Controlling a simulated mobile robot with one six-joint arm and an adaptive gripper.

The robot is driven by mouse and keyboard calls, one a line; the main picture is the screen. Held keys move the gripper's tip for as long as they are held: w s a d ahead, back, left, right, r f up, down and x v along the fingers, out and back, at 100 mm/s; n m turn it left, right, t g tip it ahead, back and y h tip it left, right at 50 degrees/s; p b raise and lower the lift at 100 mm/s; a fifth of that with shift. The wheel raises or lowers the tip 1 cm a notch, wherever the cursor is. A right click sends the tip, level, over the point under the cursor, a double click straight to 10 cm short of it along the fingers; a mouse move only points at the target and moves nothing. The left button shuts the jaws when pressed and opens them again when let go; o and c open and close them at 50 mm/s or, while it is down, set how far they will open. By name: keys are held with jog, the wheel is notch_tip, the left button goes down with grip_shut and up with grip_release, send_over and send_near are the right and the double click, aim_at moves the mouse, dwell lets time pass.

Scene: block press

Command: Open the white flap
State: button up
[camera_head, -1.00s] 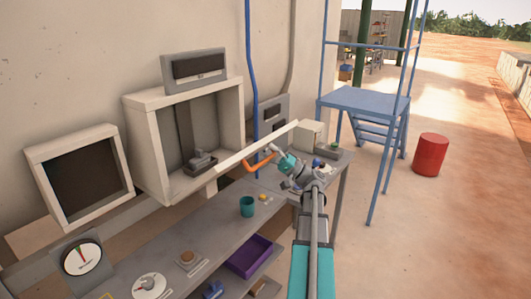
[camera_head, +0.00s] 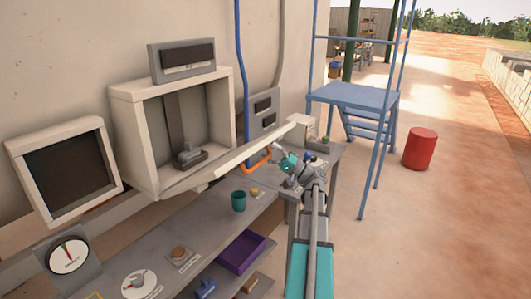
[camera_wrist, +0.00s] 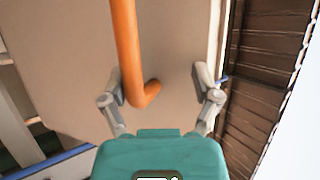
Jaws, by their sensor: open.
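The white flap (camera_head: 232,161) juts out from the lower edge of the pale press box (camera_head: 118,130), whose front stands open. The flap shows as a long, thin, slightly tilted strip. An orange handle (camera_head: 257,161) sits on its underside. In the wrist view the flap's pale face (camera_wrist: 65,50) fills much of the picture, and the handle (camera_wrist: 125,45) runs down to a bent end between my fingers. My gripper (camera_head: 281,159) is open beside the handle; its fingers (camera_wrist: 165,85) stand apart, the left one close to the handle. Whether they touch is unclear.
Below is a grey bench with a teal cup (camera_head: 239,201), a plate (camera_head: 139,283) and a dial gauge (camera_head: 68,255). A purple tray (camera_head: 241,252) sits on a lower shelf. A blue platform (camera_head: 355,96) and red drum (camera_head: 419,149) stand right, with open floor around.

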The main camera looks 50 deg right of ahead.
jog(key=shift+s+d+f, duration=0.15)
jog(key=shift+s+d, duration=0.3)
jog(key=shift+s, duration=0.05)
jog(key=o, duration=0.3)
jog(key=shift+s, duration=0.1)
jog(key=shift+c, duration=1)
jog(key=shift+f+b, duration=0.3)
jog(key=shift+b, duration=0.15)
jog(key=shift+c, duration=1.1)
notch_tip(320, 180, down, 3)
jog(key=shift+r+y+b, duration=0.2)
jog(key=shift+y+b, duration=0.1)
jog(key=shift+b, duration=0.95)
grip_shut()
jog(key=shift+s+a, duration=0.15)
jog(key=shift+s, duration=0.05)
